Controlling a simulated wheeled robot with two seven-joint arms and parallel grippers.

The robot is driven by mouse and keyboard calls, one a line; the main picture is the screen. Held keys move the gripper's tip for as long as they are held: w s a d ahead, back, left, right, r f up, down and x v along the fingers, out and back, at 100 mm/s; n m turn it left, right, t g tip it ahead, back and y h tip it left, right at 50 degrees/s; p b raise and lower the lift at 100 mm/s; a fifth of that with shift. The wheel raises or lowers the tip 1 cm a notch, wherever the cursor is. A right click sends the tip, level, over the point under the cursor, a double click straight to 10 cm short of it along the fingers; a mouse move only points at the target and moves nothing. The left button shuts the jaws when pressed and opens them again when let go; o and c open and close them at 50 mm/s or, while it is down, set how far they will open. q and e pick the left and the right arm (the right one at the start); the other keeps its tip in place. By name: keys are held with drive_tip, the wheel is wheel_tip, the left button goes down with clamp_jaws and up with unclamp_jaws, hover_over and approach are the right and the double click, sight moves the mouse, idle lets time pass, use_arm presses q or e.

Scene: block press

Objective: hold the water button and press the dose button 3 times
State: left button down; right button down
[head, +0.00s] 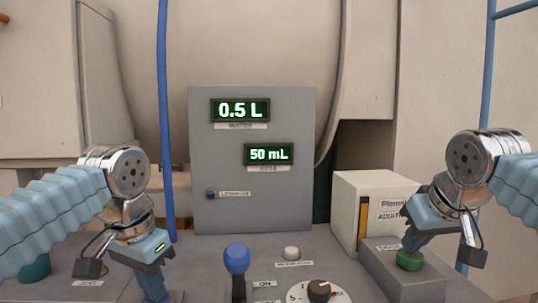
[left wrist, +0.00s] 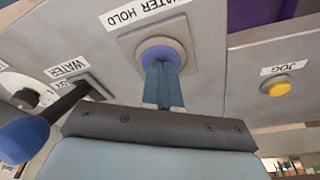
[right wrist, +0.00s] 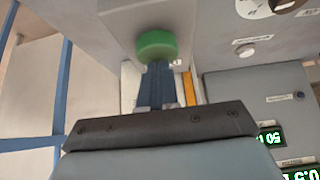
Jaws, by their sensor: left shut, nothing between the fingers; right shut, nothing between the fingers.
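The water button, blue and labelled WATER HOLD (left wrist: 152,57), is in the left wrist view. My left gripper (left wrist: 162,68) is shut and empty, with its fingertips over the button's face, seemingly touching it; how far it is pressed I cannot tell. In the head view this gripper (head: 155,288) points down at the lower edge. A green button (head: 411,262) on a raised grey box at the right seems to be the dose button; its label is too small to read. My right gripper (head: 409,247) is shut and empty, its tips at the green button (right wrist: 156,44), contact unclear.
The upright grey panel shows 0.5 L (head: 240,110) and 50 mL (head: 269,154). A blue-knobbed lever (head: 236,259), a white button (head: 291,253) and a dial (head: 318,291) stand between my grippers. A white box (head: 373,200) is behind the green button. A yellow JOG button (left wrist: 279,88) is near my left gripper.

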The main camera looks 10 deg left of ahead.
idle(0.6)
drive_tip(key=shift+r, duration=1.4)
drive_tip(key=shift+f, duration=1.5)
drive_tip(key=shift+r, duration=1.5)
drive_tip(key=shift+f, duration=1.45)
drive_tip(key=shift+r, duration=1.45)
drive_tip(key=shift+r, duration=2.55)
